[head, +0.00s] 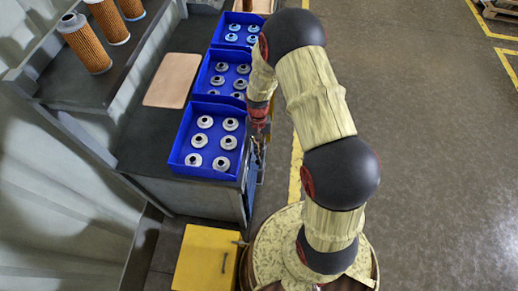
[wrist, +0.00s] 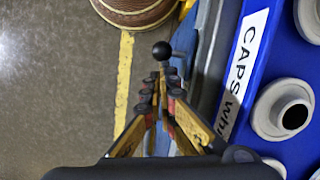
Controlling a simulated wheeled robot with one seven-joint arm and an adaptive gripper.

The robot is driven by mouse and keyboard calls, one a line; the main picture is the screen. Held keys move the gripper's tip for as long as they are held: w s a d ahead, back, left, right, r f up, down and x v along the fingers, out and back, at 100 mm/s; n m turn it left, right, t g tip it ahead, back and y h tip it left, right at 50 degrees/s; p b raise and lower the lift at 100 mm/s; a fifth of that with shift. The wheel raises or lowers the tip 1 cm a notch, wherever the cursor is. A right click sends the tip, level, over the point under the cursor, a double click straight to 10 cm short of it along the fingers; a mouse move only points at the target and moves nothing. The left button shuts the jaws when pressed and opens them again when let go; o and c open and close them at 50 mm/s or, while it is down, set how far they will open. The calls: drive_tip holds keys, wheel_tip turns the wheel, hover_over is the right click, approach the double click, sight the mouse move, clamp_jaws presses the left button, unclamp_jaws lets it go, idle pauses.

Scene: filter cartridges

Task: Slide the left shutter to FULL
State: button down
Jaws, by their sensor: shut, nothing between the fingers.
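My gripper (wrist: 160,85) is shut and empty, its yellow and red fingers closed together in the wrist view. A black ball knob (wrist: 161,50) on a short stem shows just beyond the fingertips; I cannot tell whether they touch it. The knob is beside the bench's front edge, left of the blue bin. In the head view my gripper (head: 259,145) is partly hidden by my arm, low at the right side of the bench. The left shutter itself and its FULL mark cannot be made out in either view.
A blue bin (head: 177,157) of pale caps stands at the bench's near end, labelled CAPS in the wrist view (wrist: 243,62). More blue bins (head: 199,80) stand behind it. A yellow box (head: 207,258) stands nearby.

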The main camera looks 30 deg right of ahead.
drive_tip(key=v, duration=1.2)
idle(0.3)
